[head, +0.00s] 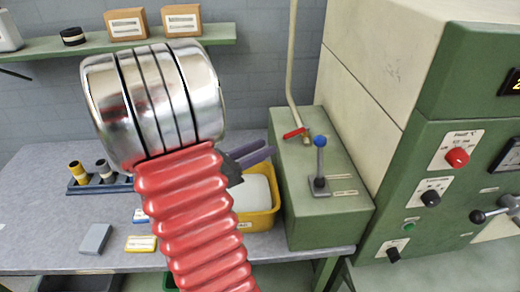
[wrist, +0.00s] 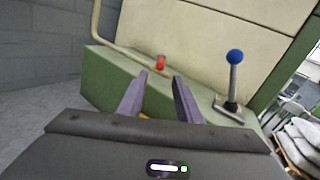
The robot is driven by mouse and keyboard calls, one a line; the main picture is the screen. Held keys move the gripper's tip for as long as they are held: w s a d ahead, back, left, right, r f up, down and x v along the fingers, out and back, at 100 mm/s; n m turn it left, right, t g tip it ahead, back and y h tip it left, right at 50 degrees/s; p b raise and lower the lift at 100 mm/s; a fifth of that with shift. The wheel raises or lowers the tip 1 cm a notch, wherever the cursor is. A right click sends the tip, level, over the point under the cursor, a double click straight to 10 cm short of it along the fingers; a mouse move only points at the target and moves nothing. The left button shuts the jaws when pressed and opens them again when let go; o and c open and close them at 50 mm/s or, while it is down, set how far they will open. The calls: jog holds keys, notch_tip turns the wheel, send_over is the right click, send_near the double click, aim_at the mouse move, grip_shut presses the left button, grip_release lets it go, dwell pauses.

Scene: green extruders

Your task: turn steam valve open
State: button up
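The steam valve's red handle (head: 294,132) sits at the foot of a cream pipe (head: 292,60), on top of the green box. In the head view the handle lies roughly level, slanting slightly. The wrist view shows the red handle (wrist: 160,62) nearly end-on, beyond and between my fingertips. My gripper (head: 268,150) has purple fingers and is to the left of the handle, apart from it. In the wrist view my gripper (wrist: 160,76) is open, with nothing between its fingers. My arm hides part of the bench in the head view.
A blue-knobbed lever (head: 319,165) stands on the green box (head: 330,215), right of the valve. The machine with knobs (head: 450,190) rises at right. A yellow bin (head: 262,218) with white contents sits left of the box. A shelf (head: 50,50) holds small boxes.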

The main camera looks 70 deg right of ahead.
jog(key=shift+w+d+r, duration=0.1)
jog(key=shift+w+r, duration=0.15)
jog(key=shift+r, duration=0.1)
jog(key=shift+c, duration=1.4)
jog(key=shift+w+d+r+m+y, duration=0.35)
jog(key=shift+w+r+m, duration=0.2)
jog(key=shift+r+m, duration=0.4)
jog(key=c, duration=0.3)
jog(key=shift+w+d+r+m, duration=0.15)
jog(key=shift+d+m, duration=0.05)
jog(key=shift+m, duration=0.75)
jog(key=shift+c, duration=0.8)
jog(key=m, duration=0.1)
jog(key=r+m, duration=0.1)
jog(key=m, duration=0.1)
jog(key=w+m, duration=0.1)
jog(key=m, duration=0.1)
jog(key=shift+d+r+g+y, duration=0.3)
jog(key=shift+r+g+y, duration=0.05)
jog(key=shift+g, duration=0.05)
grip_shut()
jog(key=r+m+y, duration=0.1)
jog(key=m, duration=0.7)
jog(key=w+r+m, duration=0.1)
jog(key=m, duration=0.7)
jog(key=w+d+r+m+y, duration=0.1)
jog(key=m, duration=0.7)
jog(key=shift+r+m+y, duration=0.15)
jog(key=shift+m+y, duration=0.15)
